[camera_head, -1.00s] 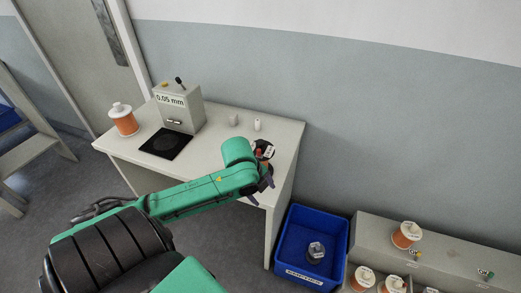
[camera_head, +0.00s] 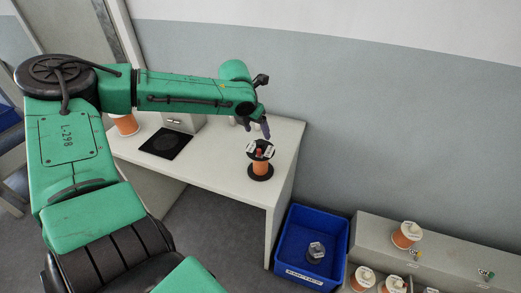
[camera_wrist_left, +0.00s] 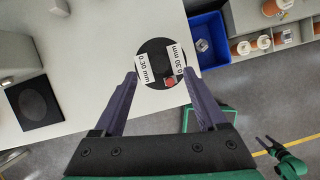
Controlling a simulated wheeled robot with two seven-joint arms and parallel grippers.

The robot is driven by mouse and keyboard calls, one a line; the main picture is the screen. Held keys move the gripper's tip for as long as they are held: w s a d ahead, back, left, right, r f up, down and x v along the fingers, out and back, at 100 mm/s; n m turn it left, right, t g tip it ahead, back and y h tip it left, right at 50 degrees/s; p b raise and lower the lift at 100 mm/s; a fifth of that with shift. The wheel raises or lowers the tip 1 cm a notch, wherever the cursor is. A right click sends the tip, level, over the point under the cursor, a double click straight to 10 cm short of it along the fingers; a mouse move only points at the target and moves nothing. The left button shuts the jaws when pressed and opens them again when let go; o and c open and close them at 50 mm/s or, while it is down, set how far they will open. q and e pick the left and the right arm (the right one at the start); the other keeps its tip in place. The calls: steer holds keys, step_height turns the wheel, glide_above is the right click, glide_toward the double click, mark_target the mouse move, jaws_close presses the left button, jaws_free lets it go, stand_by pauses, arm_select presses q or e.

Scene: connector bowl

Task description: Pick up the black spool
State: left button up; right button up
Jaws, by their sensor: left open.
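The black spool (camera_head: 260,171) stands upright near the right front of the table, with black flanges and orange wire between them. In the left wrist view its round black top (camera_wrist_left: 152,52) shows two white labels reading 0.30 mm and a small red part. My left gripper (camera_head: 263,128) is above and just behind the spool in the head view, open and empty. In the wrist view the spool's top lies just beyond and between the spread fingertips (camera_wrist_left: 160,75). My right gripper (camera_wrist_left: 266,144) is small at the lower right of the wrist view; its opening is unclear.
The table (camera_head: 222,160) is clear around the spool. A black mat (camera_head: 166,143) and a grey box (camera_head: 184,123) stand left, the box partly hidden by my arm. A blue bin (camera_head: 312,277) is on the floor right of the table, beside a shelf (camera_head: 450,250) with orange spools.

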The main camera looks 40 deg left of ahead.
mark_target(261, 142)
arm_select(q)
steer(key=x, duration=0.5)
steer(key=shift+s+f, duration=0.1)
steer(key=shift+f, duration=0.35)
steer(key=shift+w+f, duration=0.2)
steer(key=shift+s+r, duration=0.1)
steer(key=shift+s, duration=0.05)
jaws_close()
stand_by(0.6)
